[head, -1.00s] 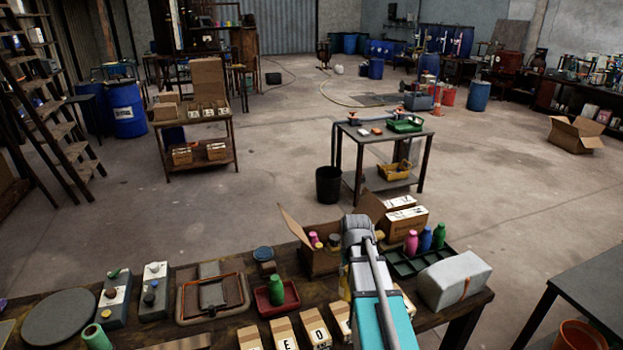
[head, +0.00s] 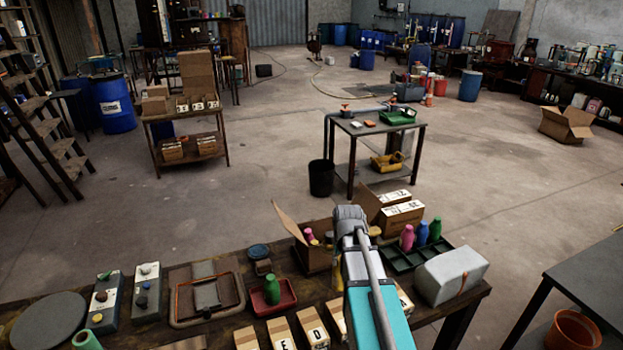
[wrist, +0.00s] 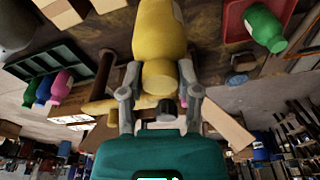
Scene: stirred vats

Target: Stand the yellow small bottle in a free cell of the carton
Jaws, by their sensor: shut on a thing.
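The yellow small bottle (wrist: 160,32) is between the two fingers of my gripper (wrist: 160,76) in the wrist view, its narrower end towards the gripper's palm. My gripper is shut on it. In the head view my wrist and arm hide the gripper, and only a yellow sliver shows beside the arm. The open carton (head: 318,261) stands on the bench, just left of my wrist, with flaps raised. A pink bottle top (head: 309,235) and another small top show in it. My arm hides its right part, so I cannot tell which cells are free.
A green tray (head: 402,262) with pink, blue and green bottles stands right of my arm, behind a pale rounded box (head: 452,275). Several lettered cartons line the front edge.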

